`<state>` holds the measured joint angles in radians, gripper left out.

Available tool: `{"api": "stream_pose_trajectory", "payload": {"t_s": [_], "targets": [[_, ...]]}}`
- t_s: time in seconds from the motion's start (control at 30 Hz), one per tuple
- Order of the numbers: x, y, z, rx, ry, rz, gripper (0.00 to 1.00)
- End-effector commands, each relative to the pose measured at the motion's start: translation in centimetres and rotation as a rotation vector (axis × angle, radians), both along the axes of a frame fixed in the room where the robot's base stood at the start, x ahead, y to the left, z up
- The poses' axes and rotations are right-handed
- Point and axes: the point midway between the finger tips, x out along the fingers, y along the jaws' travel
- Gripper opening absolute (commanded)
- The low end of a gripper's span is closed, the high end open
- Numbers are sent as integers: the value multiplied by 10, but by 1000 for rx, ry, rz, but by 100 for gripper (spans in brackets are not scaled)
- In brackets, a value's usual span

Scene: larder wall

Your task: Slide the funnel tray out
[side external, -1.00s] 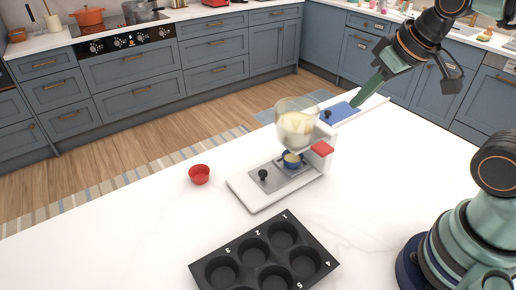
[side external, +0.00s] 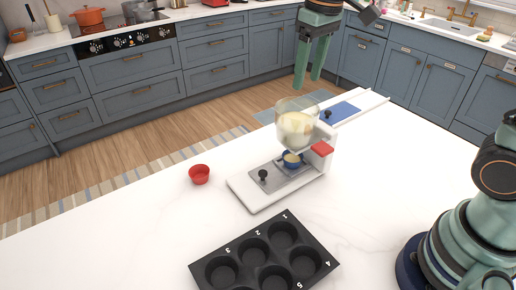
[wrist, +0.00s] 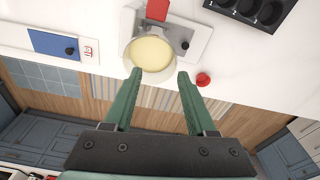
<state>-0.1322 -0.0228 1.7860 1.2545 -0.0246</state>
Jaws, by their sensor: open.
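A white funnel unit (side external: 240,190) stands on the counter, with a clear hopper (side external: 297,120) of pale yellow contents on top. A grey metal tray (side external: 272,182) with a black knob (side external: 263,174) lies in its base. My gripper (side external: 308,80) is open and empty, pointing down, above and behind the hopper in the side view. In the wrist view my fingers (wrist: 159,74) are either side of the near edge of the hopper (wrist: 152,52); the grey tray (wrist: 202,30) and its knob (wrist: 185,45) show to the right.
A blue panel (side external: 345,108) with a black knob lies on a white strip behind the unit. A black muffin tin (side external: 239,249) lies in front. The counter between them is clear.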

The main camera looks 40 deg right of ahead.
Motion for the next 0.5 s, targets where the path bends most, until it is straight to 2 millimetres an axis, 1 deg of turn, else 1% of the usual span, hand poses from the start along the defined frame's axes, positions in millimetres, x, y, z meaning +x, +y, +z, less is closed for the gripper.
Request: {"api": "stream_pose_trajectory", "payload": {"t_s": [0.03,0.2,0.33,0.5], "targets": [[10,7,-5,-5,37,17,57],[39,29,-22,-25,149,66,57],[57,47,-41,-42,234,102,57],[72,68,-70,-64,336,146,57]]}}
